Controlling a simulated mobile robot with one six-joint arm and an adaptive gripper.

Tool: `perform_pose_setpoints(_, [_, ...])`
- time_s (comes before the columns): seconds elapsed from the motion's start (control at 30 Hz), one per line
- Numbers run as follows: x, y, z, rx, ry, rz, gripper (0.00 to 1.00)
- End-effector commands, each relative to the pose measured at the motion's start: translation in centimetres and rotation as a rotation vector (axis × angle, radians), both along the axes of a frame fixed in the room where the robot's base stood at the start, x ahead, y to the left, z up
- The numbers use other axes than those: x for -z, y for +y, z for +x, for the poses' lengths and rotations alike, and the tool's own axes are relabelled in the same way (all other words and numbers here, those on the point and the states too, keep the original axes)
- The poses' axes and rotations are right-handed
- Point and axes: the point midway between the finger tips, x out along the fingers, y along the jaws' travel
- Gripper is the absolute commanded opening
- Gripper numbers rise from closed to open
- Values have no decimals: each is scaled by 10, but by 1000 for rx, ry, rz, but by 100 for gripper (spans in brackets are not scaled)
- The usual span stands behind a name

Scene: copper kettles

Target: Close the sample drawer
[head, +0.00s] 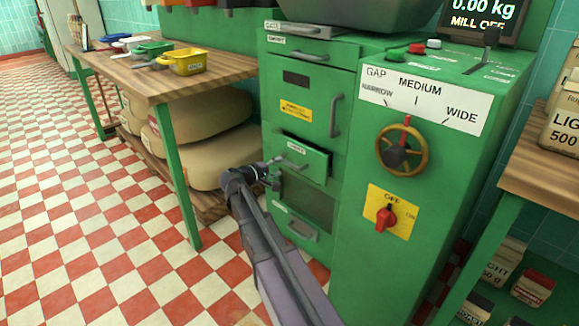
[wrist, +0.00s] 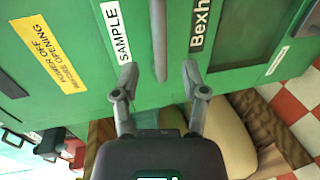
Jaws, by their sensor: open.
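The sample drawer (head: 318,165) is a small green front with a white label and a grey handle, in the middle of the green mill cabinet. It stands out from the cabinet face. In the wrist view its green front carries a label (wrist: 116,32) reading SAMPLE. My gripper (head: 275,172) is at the left side of this drawer front in the head view, close to its handle. In the wrist view my gripper (wrist: 160,72) is open, with the grey handle (wrist: 159,38) between its two fingers. I cannot tell whether a finger touches the drawer.
A wide dark recess (head: 308,200) lies below the drawer, with another handle (head: 302,230) under it. A red power switch (head: 387,217) and a gap wheel (head: 402,152) are on the right. A wooden table (head: 215,78) stands left. The checkered floor is clear.

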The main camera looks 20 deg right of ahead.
Motion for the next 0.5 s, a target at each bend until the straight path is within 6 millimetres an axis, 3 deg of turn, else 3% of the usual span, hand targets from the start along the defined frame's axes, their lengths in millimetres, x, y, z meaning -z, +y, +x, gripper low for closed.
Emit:
perform_pose_setpoints(0.2, [8, -31, 12, 1, -1, 0, 57])
perform_pose_setpoints(0.5, [12, -52, 19, 0, 0, 0, 57])
